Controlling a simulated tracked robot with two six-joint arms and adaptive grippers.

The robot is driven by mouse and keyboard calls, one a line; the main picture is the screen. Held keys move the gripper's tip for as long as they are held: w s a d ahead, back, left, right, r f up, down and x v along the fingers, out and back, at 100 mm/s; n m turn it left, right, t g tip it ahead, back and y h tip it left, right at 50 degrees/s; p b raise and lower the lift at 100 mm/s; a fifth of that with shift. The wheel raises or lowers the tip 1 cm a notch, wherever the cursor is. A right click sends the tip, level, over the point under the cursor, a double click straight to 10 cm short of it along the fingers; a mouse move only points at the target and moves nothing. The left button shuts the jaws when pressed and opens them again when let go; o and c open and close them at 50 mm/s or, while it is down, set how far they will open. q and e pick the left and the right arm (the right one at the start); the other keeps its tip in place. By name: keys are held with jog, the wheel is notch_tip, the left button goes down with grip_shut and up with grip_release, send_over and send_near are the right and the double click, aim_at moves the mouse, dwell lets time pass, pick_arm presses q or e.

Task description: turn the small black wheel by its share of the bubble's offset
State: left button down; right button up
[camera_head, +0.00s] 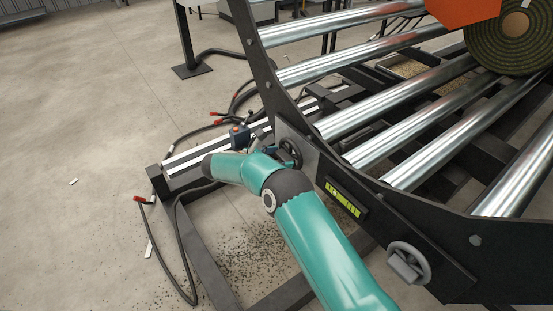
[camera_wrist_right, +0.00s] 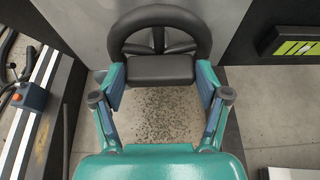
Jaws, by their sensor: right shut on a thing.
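My right gripper (camera_wrist_right: 160,74) is shut on that block, one finger at each end. In the head view the gripper is partly hidden by my own teal arm. A yellow-green level vial (camera_head: 342,197) is on the plate, right of the wheel; it also shows in the right wrist view (camera_wrist_right: 298,48). I cannot read the bubble's offset exactly. My left gripper is out of view.
A larger grey wheel (camera_head: 408,263) is lower right on the plate. Shiny rollers (camera_head: 420,140) cross the frame, with a turf roll (camera_head: 515,35) at top right. A control box (camera_head: 239,136) and black hoses lie left. Open concrete floor is at far left.

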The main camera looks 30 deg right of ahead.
jog(key=shift+s+d, duration=0.1)
jog(key=shift+d, duration=0.2)
jog(key=shift+s+d+f+m+t+b, duration=0.1)
jog(key=shift+m+t+b, duration=0.25)
jog(key=shift+m+b, duration=0.2)
jog(key=shift+s+d+f+m+t+b, duration=0.1)
jog(key=shift+m+t+b, duration=0.25)
jog(key=shift+m+b, duration=0.2)
jog(key=m+b, duration=0.1)
jog(key=b, duration=0.1)
jog(key=m+t+b, duration=0.1)
jog(key=b, duration=0.1)
jog(key=m+t+b, duration=0.1)
jog(key=b, duration=0.1)
jog(key=shift+s+f, duration=0.25)
jog(key=shift+f, duration=0.05)
jog(key=shift+r+m+t+b, duration=0.15)
jog(key=shift+m+t+b, duration=0.5)
jog(key=shift+b, duration=0.65)
jog(key=o, duration=1.2)
jog(key=shift+c, duration=0.2)
jog(key=shift+r, duration=0.1)
jog(key=shift+a, duration=0.1)
